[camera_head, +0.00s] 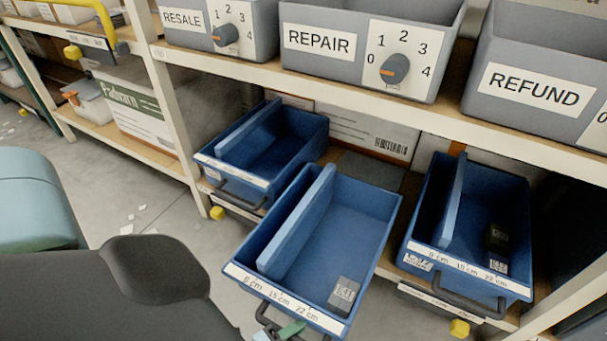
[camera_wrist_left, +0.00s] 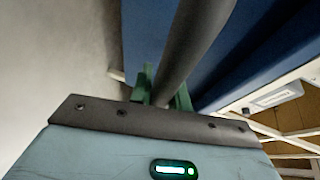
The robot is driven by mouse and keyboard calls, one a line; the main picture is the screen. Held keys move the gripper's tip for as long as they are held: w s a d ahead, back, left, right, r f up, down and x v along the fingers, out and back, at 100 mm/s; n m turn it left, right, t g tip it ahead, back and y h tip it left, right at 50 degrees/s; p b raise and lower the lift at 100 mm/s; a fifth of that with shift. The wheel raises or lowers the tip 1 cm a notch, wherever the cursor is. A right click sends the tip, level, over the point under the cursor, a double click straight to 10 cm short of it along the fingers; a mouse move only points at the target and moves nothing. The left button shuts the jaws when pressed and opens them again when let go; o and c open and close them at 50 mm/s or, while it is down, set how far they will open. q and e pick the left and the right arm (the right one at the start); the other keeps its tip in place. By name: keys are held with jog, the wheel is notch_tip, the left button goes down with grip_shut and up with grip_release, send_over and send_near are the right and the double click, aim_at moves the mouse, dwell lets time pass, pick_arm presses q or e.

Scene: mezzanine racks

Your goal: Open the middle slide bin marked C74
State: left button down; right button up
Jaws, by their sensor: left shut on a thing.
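The middle blue slide bin (camera_head: 345,222) stands out from the lower shelf, well forward of its neighbours. It has a divider, a dark labelled box (camera_head: 343,295) in its front right corner, and a front strip reading 8, 15 and 22 cm. I cannot read C74 on it. My left gripper (camera_head: 280,331) is at its front handle, mostly hidden by my arm and the picture's lower edge. In the left wrist view, the green fingers of my left gripper (camera_wrist_left: 165,92) sit on both sides of the dark handle bar (camera_wrist_left: 197,40), shut on it. My right gripper is not in view.
A left blue bin (camera_head: 285,140) and a right blue bin (camera_head: 505,205) flank the middle one. Grey bins marked RESALE, REPAIR (camera_head: 325,65) and REFUND (camera_head: 500,60) stand on the shelf above. A rack post (camera_head: 172,110) rises at left. Floor (camera_head: 150,190) with paper scraps is clear at left.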

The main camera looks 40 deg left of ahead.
pick_arm(q)
jog(key=shift+s+d, duration=0.15)
jog(key=shift+s, duration=0.55)
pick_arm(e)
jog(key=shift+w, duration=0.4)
pick_arm(q)
jog(key=c, duration=1.6)
grip_release()
